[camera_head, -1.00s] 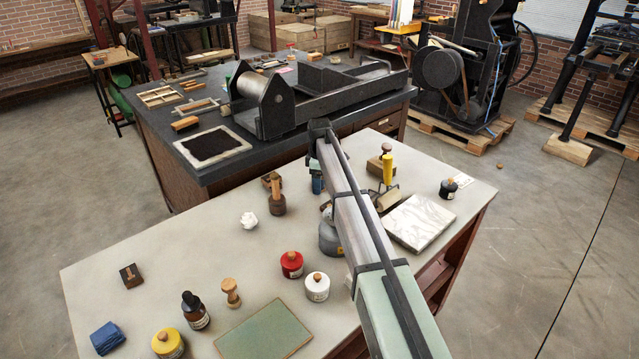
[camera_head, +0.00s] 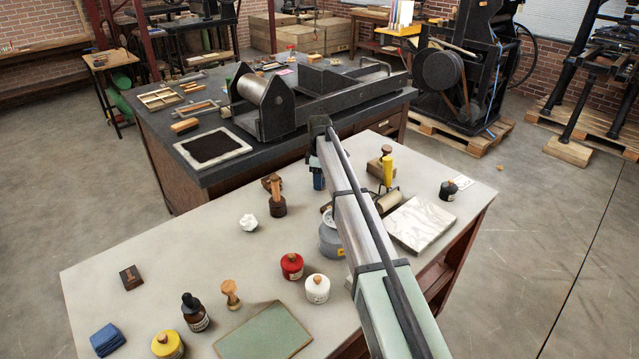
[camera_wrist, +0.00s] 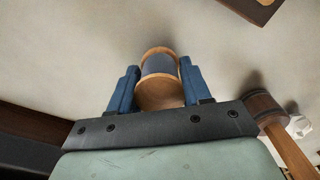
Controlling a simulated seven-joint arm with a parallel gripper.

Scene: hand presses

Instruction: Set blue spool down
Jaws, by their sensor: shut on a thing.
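The blue spool (camera_wrist: 160,64), blue thread between light wooden ends, sits between the blue fingers of my gripper (camera_wrist: 159,76) in the wrist view. The fingers are shut on its sides. Pale tabletop (camera_wrist: 70,45) shows behind it; I cannot tell whether the spool touches it. In the head view my gripper (camera_head: 318,180) is over the far side of the pale table (camera_head: 180,240), partly behind my arm. The spool is hidden there.
A wooden-handled tool with a dark head (camera_head: 278,205) stands left of my gripper; it also shows in the wrist view (camera_wrist: 266,106). A grey tin (camera_head: 330,238) and a roller (camera_head: 388,201) are nearby. A white crumpled piece (camera_head: 248,222) lies further left.

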